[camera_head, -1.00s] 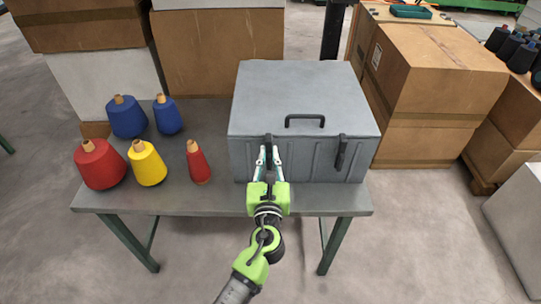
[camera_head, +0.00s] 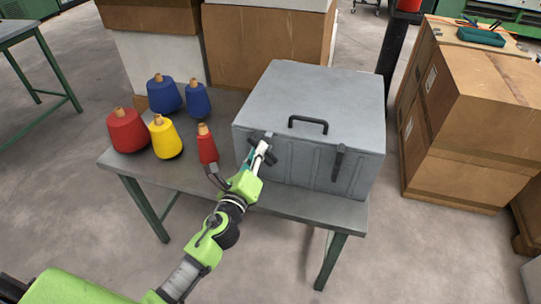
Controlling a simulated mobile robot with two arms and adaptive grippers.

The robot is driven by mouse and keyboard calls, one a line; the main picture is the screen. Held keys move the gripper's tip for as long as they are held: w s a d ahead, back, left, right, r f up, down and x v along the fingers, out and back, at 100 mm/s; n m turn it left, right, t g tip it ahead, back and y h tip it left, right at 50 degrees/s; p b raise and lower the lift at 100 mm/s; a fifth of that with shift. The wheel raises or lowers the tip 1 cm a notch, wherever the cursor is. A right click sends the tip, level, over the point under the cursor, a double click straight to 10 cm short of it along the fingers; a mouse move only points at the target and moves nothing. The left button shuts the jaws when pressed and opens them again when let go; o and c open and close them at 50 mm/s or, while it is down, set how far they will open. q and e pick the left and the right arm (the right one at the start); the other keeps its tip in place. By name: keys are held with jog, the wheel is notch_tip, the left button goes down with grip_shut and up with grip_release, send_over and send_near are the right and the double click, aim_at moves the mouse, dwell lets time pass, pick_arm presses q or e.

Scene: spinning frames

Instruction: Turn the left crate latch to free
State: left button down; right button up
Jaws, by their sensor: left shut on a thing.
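The grey crate (camera_head: 315,85) stands on the table with its lid closed and a black handle (camera_head: 308,125) on top. Its left latch (camera_head: 271,157) is a dark bar at the front's upper left; it looks slanted and is partly covered by my fingers. The right latch (camera_head: 338,163) is dark and hangs nearly upright. My left gripper (camera_head: 263,147) reaches in from the lower left, rolled to one side, and is shut on the left latch. My right gripper is not in view.
The grey table (camera_head: 300,203) has a clear strip in front of the crate. Left of the crate stand several yarn cones, the nearest a small red cone (camera_head: 207,146) close to my gripper. Cardboard boxes (camera_head: 475,115) stand at the right.

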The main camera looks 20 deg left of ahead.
pick_arm(q)
jog(key=shift+a+f+n+b, duration=0.1)
jog(key=shift+f+n+b, duration=0.25)
jog(key=shift+n, duration=0.65)
jog(key=shift+f+n, duration=0.15)
jog(key=shift+n, duration=0.25)
jog(key=shift+a+f+n+b, duration=0.1)
jog(key=shift+f+n+b, duration=0.15)
jog(key=shift+n, duration=0.7)
jog(key=shift+a+f+n+b, duration=0.1)
jog(key=shift+f+n+b, duration=0.1)
jog(key=shift+n, duration=0.7)
jog(key=shift+a+f+n+b, duration=0.15)
jog(key=shift+n+b, duration=0.1)
jog(key=shift+n, duration=0.7)
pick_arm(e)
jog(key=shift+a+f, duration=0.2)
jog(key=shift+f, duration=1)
pick_arm(q)
jog(key=shift+d, duration=0.15)
jog(key=shift+f, duration=0.1)
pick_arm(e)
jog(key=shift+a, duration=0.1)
pick_arm(q)
jog(key=c, duration=2.1)
grip_release()
jog(key=shift+c, duration=0.2)
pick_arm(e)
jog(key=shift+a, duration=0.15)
